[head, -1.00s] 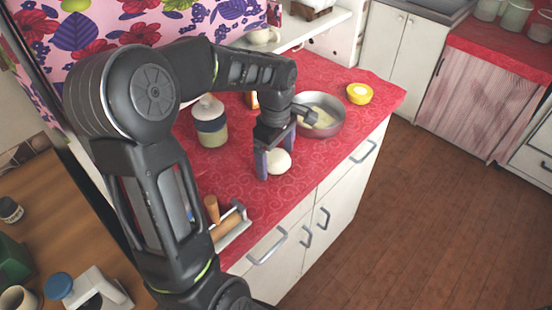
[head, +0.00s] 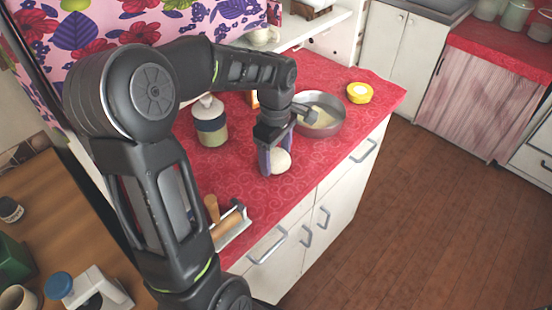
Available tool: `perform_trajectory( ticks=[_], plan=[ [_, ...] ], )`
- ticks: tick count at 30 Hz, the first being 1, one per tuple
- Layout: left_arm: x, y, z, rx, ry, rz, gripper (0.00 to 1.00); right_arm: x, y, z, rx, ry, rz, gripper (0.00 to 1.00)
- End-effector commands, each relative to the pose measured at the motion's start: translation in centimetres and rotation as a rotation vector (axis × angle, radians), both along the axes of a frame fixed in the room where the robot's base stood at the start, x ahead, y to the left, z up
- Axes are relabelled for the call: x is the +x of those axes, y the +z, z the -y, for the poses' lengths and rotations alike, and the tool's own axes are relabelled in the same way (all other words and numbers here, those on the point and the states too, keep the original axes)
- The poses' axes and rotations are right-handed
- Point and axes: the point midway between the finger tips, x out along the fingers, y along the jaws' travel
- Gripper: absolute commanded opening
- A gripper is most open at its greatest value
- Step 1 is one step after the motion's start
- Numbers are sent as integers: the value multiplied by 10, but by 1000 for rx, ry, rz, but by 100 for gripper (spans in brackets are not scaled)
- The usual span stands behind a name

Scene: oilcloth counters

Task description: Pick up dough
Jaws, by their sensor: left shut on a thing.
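The dough (head: 281,162) is a pale, round ball on the red oilcloth counter (head: 245,195), near its front edge. My left gripper (head: 275,163) reaches down from above and is shut on the dough, with one finger at its left side and the other behind it. I cannot tell whether the dough touches the cloth. My right gripper is not in view.
A metal pan (head: 322,118) with pale contents stands just behind and right of the gripper. A yellow-rimmed round item (head: 359,93) lies farther right.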

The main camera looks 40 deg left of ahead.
Motion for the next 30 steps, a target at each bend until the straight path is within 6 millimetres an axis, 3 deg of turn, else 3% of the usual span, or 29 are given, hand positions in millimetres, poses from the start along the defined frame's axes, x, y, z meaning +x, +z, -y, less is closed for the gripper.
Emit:
perform_trajectory(
  ticks=[7,17,23,30],
  plan=[
    [0,0,0,0,0,0,22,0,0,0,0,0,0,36],
    [1,5,0,1,0,3,22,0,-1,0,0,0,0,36],
    [2,33,0,2,0,6,22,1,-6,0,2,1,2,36],
    [1,80,0,0,1,5,22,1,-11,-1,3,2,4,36]
  ],
)
